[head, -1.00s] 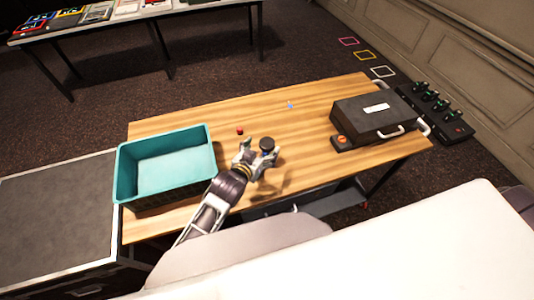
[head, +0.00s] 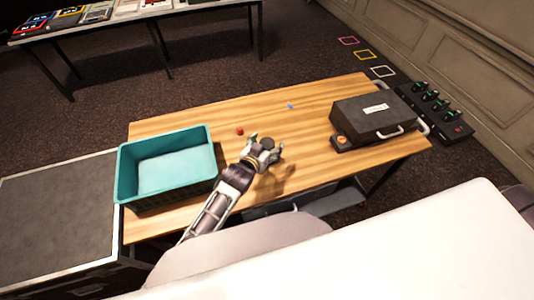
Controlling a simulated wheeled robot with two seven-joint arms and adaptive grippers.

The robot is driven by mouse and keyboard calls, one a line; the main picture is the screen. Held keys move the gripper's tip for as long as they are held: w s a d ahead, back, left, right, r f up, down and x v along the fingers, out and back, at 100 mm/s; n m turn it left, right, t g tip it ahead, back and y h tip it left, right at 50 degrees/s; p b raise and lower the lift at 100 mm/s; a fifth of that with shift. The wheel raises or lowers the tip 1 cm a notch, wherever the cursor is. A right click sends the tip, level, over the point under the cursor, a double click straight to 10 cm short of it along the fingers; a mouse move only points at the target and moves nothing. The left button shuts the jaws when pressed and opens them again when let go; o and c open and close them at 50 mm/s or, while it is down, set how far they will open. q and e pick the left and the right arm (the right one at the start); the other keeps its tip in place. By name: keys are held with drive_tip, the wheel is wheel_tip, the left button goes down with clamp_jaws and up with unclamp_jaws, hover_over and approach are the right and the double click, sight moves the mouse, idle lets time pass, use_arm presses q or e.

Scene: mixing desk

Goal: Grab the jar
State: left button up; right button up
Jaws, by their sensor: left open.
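The jar (head: 267,143) is small with a dark round lid and stands on the wooden desk (head: 210,222) near its middle. My left gripper (head: 265,149) is open, with one finger on each side of the jar. The fingers and palm hide most of the jar's body. I cannot tell whether the fingers touch it. My right gripper is out of view.
A teal crate (head: 121,177) stands at the desk's left end and looks empty. A small red object (head: 240,131) and a tiny blue one (head: 290,105) lie behind the jar. A dark case (head: 365,120) sits at the right. The desk's middle is mostly clear.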

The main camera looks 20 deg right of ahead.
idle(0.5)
use_arm(q)
drive_tip(key=shift+d, duration=0.1)
drive_tip(key=c, duration=1.5)
drive_tip(key=shift+w+r, duration=0.1)
drive_tip(key=shift+r, duration=0.05)
wheel_tip(320, 180, up, 10)
drive_tip(key=shift+f, duration=0.1)
